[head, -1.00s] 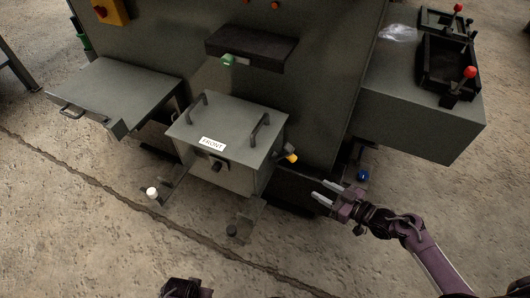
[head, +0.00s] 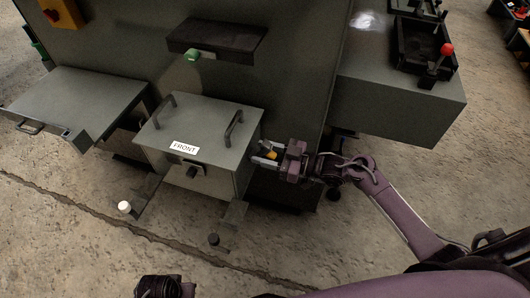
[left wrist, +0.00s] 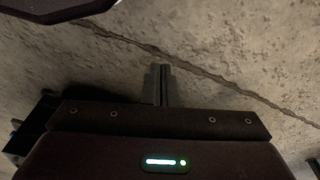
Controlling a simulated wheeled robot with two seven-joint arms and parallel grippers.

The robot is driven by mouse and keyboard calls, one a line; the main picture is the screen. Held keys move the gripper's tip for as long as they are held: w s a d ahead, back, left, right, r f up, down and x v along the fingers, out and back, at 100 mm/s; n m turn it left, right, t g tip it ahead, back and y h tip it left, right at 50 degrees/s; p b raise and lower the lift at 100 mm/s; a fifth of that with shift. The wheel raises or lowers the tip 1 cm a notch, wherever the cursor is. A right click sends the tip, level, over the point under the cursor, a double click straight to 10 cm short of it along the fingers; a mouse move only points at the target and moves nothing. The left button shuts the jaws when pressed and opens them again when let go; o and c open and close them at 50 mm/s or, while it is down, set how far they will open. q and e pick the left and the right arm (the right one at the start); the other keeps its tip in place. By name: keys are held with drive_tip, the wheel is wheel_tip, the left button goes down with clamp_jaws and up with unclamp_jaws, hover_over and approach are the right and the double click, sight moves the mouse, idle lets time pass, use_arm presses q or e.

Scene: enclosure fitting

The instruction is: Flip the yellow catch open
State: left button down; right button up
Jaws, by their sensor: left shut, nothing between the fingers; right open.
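The yellow catch (head: 271,155) is on the right side of the grey box marked FRONT (head: 197,165), partly hidden by my right gripper. My right gripper (head: 264,153) reaches in from the right, open, its fingertips around or right beside the catch; I cannot tell whether they touch it. My left gripper (left wrist: 161,84) is shut and empty in the left wrist view, above bare floor. Part of my left arm shows at the bottom edge of the head view.
The box has two dark handles on its lid and stands against a large grey cabinet (head: 290,95). A green-tipped catch (head: 193,55) is on a dark shelf above. A white-tipped post (head: 124,207) and a dark post (head: 214,239) stand in front. A grey side unit (head: 400,105) is at right.

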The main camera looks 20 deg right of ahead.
clamp_jaws()
idle(0.4)
drive_tip(key=shift+f, duration=0.1)
